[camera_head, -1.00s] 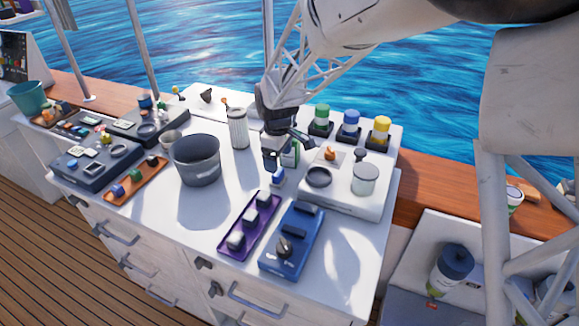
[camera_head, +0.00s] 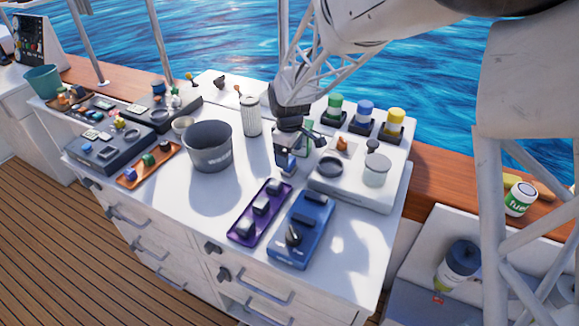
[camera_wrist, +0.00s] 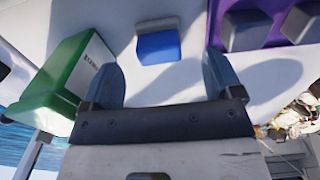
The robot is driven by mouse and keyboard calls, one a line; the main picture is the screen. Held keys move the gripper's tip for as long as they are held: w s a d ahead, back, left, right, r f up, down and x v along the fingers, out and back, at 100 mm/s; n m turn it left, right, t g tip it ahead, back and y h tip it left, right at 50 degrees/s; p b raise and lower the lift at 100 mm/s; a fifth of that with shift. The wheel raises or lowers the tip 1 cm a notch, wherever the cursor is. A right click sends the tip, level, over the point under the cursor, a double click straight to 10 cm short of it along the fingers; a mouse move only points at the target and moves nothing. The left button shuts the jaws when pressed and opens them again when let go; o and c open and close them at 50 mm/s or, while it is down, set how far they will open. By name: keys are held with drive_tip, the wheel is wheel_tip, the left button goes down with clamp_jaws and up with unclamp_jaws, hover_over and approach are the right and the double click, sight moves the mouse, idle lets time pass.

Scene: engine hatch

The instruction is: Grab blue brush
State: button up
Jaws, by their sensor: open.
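A small blue block with a grey strip along one edge, which looks like the blue brush (camera_wrist: 158,46), lies on the white counter in the wrist view. It sits ahead of my gripper (camera_wrist: 160,82), roughly centred between the two fingers and apart from them. My gripper is open and empty. In the head view my gripper (camera_head: 293,150) hangs low over the middle of the counter, and its fingers partly hide the blue brush (camera_head: 287,169).
A green box (camera_wrist: 72,75) stands close beside my left finger in the wrist view. A purple tray (camera_wrist: 214,22) with grey blocks lies to the right. In the head view, a grey bucket (camera_head: 208,150) stands left and a blue switch box (camera_head: 301,232) in front.

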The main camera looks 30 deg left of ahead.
sight(289, 172)
drive_tip(key=shift+f, duration=0.1)
drive_tip(key=shift+f, duration=2.5)
drive_tip(key=shift+c, duration=0.3)
drive_tip(key=c, duration=1)
